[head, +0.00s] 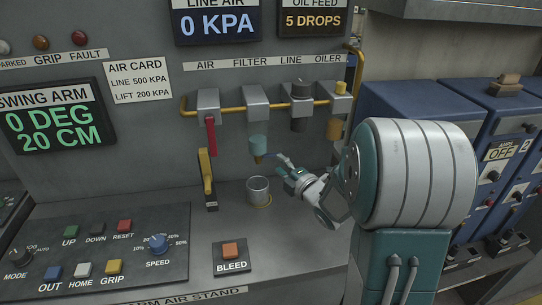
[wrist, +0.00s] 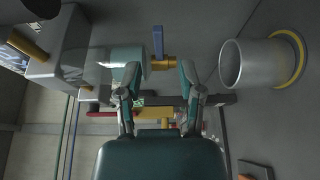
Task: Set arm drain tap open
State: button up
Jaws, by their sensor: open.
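The teal filter bowl (head: 258,143) hangs under the grey FILTER block on the yellow pipe, and it shows at left centre in the wrist view (wrist: 127,56). A brass drain tap (head: 258,160) sticks out below it, also seen in the wrist view (wrist: 161,64). Its blue lever (wrist: 158,41) stands crosswise to the tap's axis. My gripper (head: 283,167) is at the lower right of the bowl. In the wrist view my gripper (wrist: 160,72) has its fingers spread, with the tap between or just beyond the tips. Contact cannot be told.
A metal cup (head: 258,190) stands on the bench below the bowl. A red handle (head: 210,136) and a yellow lever (head: 207,176) are to the left. A BLEED button (head: 230,251) and control panel (head: 97,255) lie in front. Blue cabinets (head: 470,125) stand at right.

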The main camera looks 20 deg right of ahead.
aim_at(274, 155)
jog(key=w, duration=0.3)
jog(key=w+d, duration=0.1)
jog(key=w, duration=0.1)
jog(key=shift+f, duration=0.1)
jog(key=shift+w+a, duration=0.15)
jog(key=shift+a, duration=0.7)
jog(key=shift+d, duration=0.1)
jog(key=c, duration=0.6)
jog(key=shift+d, duration=0.25)
grip_shut()
